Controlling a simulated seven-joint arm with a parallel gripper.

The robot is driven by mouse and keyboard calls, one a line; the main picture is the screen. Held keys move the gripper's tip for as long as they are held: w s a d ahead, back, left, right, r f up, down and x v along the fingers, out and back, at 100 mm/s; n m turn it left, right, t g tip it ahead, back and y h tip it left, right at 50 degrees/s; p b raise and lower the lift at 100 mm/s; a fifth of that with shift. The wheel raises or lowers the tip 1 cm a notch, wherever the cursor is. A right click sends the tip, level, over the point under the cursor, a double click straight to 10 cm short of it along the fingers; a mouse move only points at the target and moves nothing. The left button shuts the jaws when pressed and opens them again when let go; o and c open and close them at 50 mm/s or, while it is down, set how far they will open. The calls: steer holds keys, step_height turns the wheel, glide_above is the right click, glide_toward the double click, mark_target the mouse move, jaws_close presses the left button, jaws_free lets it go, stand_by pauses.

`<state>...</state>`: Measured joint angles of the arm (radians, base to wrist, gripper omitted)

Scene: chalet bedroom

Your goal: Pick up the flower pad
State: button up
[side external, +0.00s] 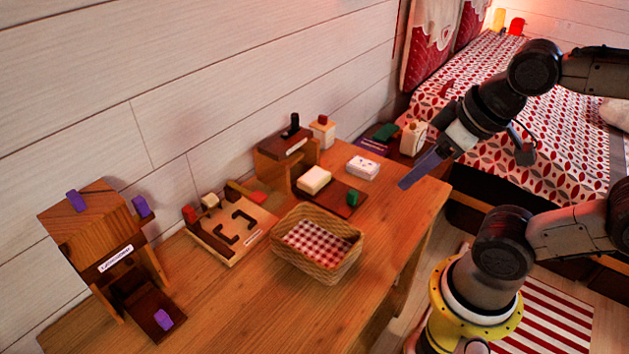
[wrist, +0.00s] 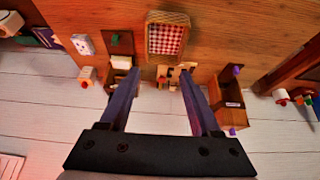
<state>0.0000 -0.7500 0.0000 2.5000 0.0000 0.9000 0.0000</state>
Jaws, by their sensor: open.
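A white pad with small dark marks (side external: 362,167) lies flat on the wooden table near its far end; it also shows at upper left in the wrist view (wrist: 83,44). The marks are too small to read as flowers. A plain cream pad (side external: 313,179) lies just left of it, on a dark wooden board. My gripper (side external: 420,170) is above the table's right edge, to the right of the white pad and apart from it. In the wrist view my gripper (wrist: 159,74) has its two purple-grey fingers spread wide with nothing held between them.
A wooden tray (side external: 232,240), a labelled wooden stand (side external: 107,245) and a dark-topped box (side external: 283,147) line the wall side. A bed (side external: 560,110) is beyond.

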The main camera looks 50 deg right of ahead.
steer(key=o, duration=0.5)
